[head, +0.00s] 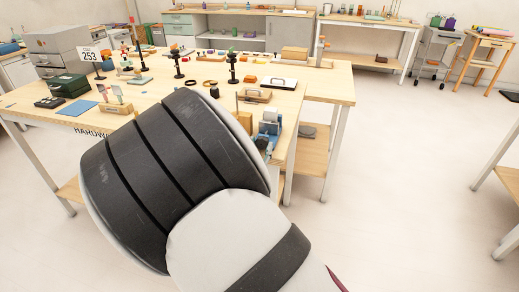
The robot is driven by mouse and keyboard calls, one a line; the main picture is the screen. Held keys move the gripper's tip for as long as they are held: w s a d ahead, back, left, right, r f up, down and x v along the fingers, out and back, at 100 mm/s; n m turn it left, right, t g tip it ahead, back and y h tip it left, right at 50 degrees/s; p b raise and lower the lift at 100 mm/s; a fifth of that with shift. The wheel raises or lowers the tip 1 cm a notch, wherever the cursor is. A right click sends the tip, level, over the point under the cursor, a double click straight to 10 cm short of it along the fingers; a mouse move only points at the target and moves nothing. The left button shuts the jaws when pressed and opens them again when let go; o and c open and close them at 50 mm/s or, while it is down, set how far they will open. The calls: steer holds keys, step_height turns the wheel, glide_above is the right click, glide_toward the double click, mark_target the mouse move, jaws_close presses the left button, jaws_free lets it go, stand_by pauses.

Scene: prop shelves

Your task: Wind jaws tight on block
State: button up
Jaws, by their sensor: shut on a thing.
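A small blue vise-like thing (268,130) stands at the right front edge of the wooden table (320,92), just past my arm. A pale piece (271,116) shows at its top; I cannot tell if this is the block or part of the vise. My arm's dark and white links fill the middle front and cover the lower left of the vise. My gripper is hidden behind these links, so its hold does not show. The jaw gap and the vise handle are not clear at this size.
A tan wooden piece (245,121) is left of the vise. A wooden tray-like item (254,95) and a clipboard-like white item (279,83) lie behind it. Black stands (233,68), a green box (70,84) and grey drawers (58,47) crowd the table.

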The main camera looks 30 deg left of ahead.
steer(key=shift+m, duration=0.3)
steer(key=shift+m+b, duration=2.05)
steer(key=shift+m, duration=1.25)
steer(key=shift+a, duration=0.1)
steer(key=o, duration=1.1)
steer(key=shift+o, duration=0.2)
